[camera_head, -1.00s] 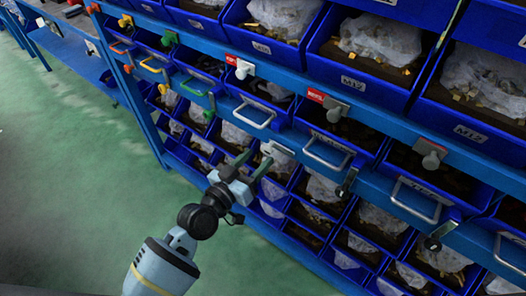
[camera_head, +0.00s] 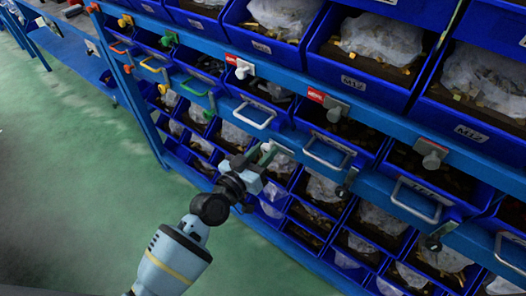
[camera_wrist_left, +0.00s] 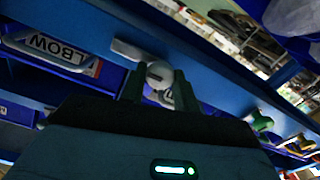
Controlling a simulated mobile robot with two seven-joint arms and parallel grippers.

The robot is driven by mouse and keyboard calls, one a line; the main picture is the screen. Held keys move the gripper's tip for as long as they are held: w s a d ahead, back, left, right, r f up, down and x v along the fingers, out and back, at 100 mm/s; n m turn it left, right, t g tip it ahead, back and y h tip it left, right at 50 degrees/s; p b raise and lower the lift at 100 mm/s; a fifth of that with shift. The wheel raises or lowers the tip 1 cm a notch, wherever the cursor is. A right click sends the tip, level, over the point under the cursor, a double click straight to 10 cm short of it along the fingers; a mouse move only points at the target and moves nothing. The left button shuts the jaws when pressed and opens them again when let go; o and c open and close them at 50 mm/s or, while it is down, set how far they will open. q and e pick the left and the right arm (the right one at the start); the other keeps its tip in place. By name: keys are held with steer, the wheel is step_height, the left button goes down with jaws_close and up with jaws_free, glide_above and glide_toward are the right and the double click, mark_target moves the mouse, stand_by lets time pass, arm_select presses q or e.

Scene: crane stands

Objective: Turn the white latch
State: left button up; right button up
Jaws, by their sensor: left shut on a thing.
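The white latch (camera_head: 267,147) is on the lower blue rail of the bin rack, partly hidden by my left gripper (camera_head: 261,157). In the left wrist view, its round white knob (camera_wrist_left: 159,75) sits between the two dark fingers of my left gripper (camera_wrist_left: 158,88), which is shut on it. My left arm reaches up to it from the bottom of the head view. My right gripper is not in view.
Another white latch (camera_head: 243,69) is on the rail above, with grey latches (camera_head: 432,153) further right. Metal bin handles (camera_head: 255,117) stick out near my gripper. Blue bins (camera_head: 365,80) hold bagged parts. The green floor (camera_head: 80,190) at left is clear.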

arm_select(q)
steer(key=shift+n, duration=0.4)
steer(key=n, duration=0.3)
steer(key=shift+n, duration=0.4)
steer(key=n, duration=0.3)
steer(key=shift+n, duration=0.3)
steer(key=n, duration=0.4)
steer(key=shift+n, duration=2.2)
steer(key=shift+f, duration=0.1)
steer(key=o, duration=1)
